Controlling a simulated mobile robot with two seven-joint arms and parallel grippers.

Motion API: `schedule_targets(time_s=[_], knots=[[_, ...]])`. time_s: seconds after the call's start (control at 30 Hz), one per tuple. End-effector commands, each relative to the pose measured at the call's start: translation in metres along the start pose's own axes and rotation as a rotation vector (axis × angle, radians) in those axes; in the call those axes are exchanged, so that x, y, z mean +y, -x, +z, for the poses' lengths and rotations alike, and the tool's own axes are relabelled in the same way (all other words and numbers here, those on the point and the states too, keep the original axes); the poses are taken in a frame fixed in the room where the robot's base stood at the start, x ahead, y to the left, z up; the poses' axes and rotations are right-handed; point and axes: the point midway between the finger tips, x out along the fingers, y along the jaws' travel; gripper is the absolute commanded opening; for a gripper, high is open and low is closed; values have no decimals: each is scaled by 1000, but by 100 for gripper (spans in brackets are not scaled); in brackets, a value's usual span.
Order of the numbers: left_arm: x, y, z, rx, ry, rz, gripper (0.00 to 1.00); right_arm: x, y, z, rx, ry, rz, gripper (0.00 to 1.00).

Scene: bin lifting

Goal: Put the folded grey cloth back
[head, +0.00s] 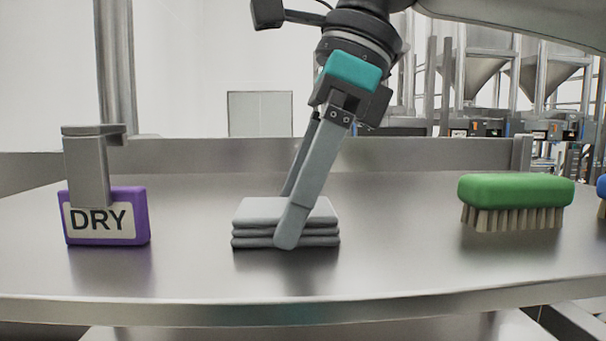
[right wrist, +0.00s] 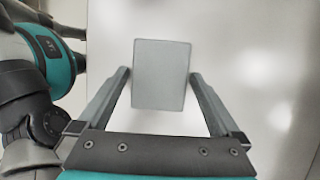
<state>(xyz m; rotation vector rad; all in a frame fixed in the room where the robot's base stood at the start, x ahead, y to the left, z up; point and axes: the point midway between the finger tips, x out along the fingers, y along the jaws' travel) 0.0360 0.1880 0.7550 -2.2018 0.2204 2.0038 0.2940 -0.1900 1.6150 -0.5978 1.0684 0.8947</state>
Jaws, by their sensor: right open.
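The folded grey cloth (head: 257,212) lies flat on the metal table in the middle of the head view, stacked in several layers. In the right wrist view the cloth (right wrist: 162,75) shows as a grey rectangle between the fingers. My right gripper (head: 287,222) reaches down to the cloth from above, tilted. Its fingers (right wrist: 162,85) stand apart, one on each side of the cloth, with a gap visible on both sides. In the head view the near finger hides part of the cloth's front. My left gripper is not in view.
A purple block labelled DRY (head: 135,220) hangs at or stands before a grey post (head: 86,170) on the left. A green brush (head: 515,190) with pale bristles stands on the right, and a blue thing (head: 602,187) shows at the right edge. The table (head: 400,262) between is bare.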

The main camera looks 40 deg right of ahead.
Motion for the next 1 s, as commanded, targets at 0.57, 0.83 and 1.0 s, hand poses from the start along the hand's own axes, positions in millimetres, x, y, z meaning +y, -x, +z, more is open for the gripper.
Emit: schedule_targets(time_s=[0.57,0.83,1.0], knots=[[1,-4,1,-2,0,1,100,2,48,0,-2,0,-2,100],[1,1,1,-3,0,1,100,3,96,1,-1,-1,-2,100],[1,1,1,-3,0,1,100,3,120,1,1,-1,-1,100]])
